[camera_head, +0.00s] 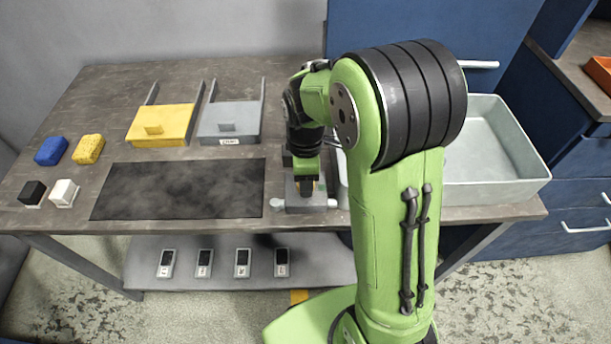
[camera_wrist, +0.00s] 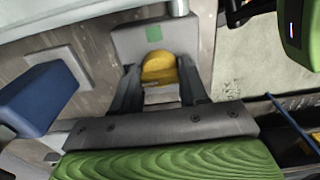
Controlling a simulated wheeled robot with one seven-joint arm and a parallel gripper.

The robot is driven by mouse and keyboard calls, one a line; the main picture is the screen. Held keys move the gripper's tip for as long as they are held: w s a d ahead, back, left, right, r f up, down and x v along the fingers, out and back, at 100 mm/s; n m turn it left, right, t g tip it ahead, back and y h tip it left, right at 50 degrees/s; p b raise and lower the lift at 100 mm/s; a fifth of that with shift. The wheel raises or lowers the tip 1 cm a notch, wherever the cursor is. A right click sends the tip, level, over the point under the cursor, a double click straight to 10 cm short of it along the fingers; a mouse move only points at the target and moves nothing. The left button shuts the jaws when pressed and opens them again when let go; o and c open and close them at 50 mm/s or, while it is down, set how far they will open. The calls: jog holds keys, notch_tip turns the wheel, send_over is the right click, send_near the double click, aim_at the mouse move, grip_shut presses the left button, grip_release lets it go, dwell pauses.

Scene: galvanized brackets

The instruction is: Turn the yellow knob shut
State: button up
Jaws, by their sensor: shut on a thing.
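The yellow knob (camera_wrist: 159,68) sits on a grey block (camera_wrist: 125,41) in the wrist view. In the head view my gripper (camera_head: 306,184) points down over the grey block (camera_head: 300,204) near the table's front edge. The knob is mostly hidden there by my gripper.
A blue knob-like part (camera_wrist: 40,98) stands close to my gripper in the wrist view. A dark mat (camera_head: 180,190), a yellow lidded box (camera_head: 160,127) and a grey one (camera_head: 230,122) lie to the left. A pale basin (camera_head: 495,150) is at the right.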

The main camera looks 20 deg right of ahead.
dwell(0.3)
jog(key=o, duration=1.1)
jog(key=shift+c, duration=0.2)
notch_tip(320, 180, up, 16)
jog(key=p, duration=0.5)
jog(key=shift+f, duration=0.1)
